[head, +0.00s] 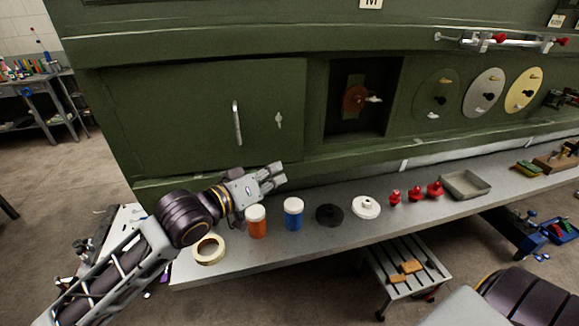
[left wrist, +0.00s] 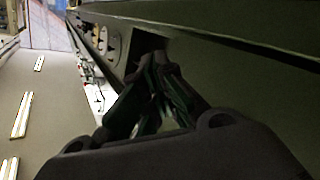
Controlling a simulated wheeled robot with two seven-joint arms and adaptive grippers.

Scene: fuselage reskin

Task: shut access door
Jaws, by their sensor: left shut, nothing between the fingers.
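The access door (head: 190,115) is a green panel on the left of the green fuselage wall. It carries a vertical silver handle (head: 237,122) and a small latch (head: 279,120) near its right edge. It looks nearly flush with the wall; I cannot tell whether it is fully shut. My left gripper (head: 282,174) is shut and empty, just below the door's lower right part, above the bench. Its fingers (left wrist: 155,75) also show in the left wrist view, pointing along the green wall. My right gripper is out of view.
A grey bench (head: 300,245) runs below the wall. It holds a tape roll (head: 209,260), an orange jar (head: 256,228), a blue jar (head: 293,218), discs and red knobs. A square recess (head: 342,80) with a red valve lies right of the door. A step stool (head: 390,292) stands in front.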

